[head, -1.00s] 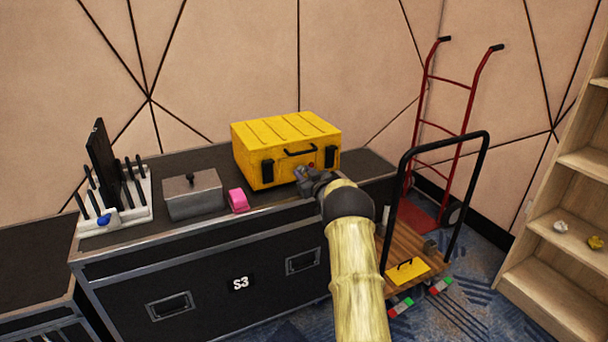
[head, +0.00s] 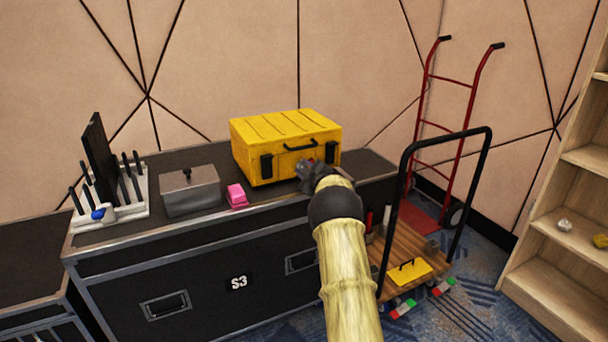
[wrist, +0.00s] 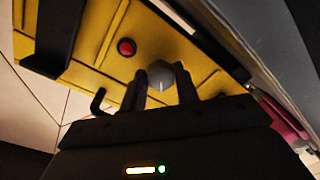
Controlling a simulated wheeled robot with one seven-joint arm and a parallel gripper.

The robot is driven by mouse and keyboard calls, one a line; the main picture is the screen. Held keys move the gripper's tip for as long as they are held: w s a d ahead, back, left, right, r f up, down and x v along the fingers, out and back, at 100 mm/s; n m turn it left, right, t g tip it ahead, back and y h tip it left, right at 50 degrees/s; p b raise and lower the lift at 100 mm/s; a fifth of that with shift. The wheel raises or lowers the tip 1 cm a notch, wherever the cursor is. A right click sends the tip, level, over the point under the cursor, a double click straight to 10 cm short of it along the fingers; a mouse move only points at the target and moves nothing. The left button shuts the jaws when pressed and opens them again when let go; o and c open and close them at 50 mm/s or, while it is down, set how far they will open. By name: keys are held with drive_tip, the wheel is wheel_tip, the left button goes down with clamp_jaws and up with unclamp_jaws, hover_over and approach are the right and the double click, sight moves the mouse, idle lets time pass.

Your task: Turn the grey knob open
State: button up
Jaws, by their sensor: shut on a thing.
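The grey knob (wrist: 160,74) sits on the front face of the yellow case (wrist: 90,60), seen in the wrist view. My gripper (wrist: 162,88) has one dark finger on each side of the knob and is shut on it. The knob's lower part is hidden between the fingers. In the head view the yellow case (head: 285,133) stands on the black S3 crate, and my gripper (head: 308,170) is at its front face. My gripper and arm hide the knob there.
A red button (wrist: 126,47) is close beside the knob. A black handle (head: 300,145) and latches are on the case front. A pink block (head: 237,196) and a grey lidded box (head: 190,191) stand left on the crate (head: 205,282). A wooden trolley (head: 405,258) stands right.

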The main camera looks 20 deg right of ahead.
drive_tip(key=n+b, duration=0.1)
drive_tip(key=n, duration=0.1)
drive_tip(key=n+b, duration=0.3)
drive_tip(key=shift+a+f+n, duration=0.1)
drive_tip(key=shift+f+n, duration=0.15)
drive_tip(key=shift+n, duration=0.05)
drive_tip(key=shift+r+n+h+b, duration=0.15)
drive_tip(key=shift+n+h+b, duration=0.15)
drive_tip(key=shift+n+b, duration=1.55)
drive_tip(key=shift+n, duration=0.35)
drive_tip(key=o, duration=1)
drive_tip(key=shift+c, duration=0.2)
drive_tip(key=shift+r, duration=0.1)
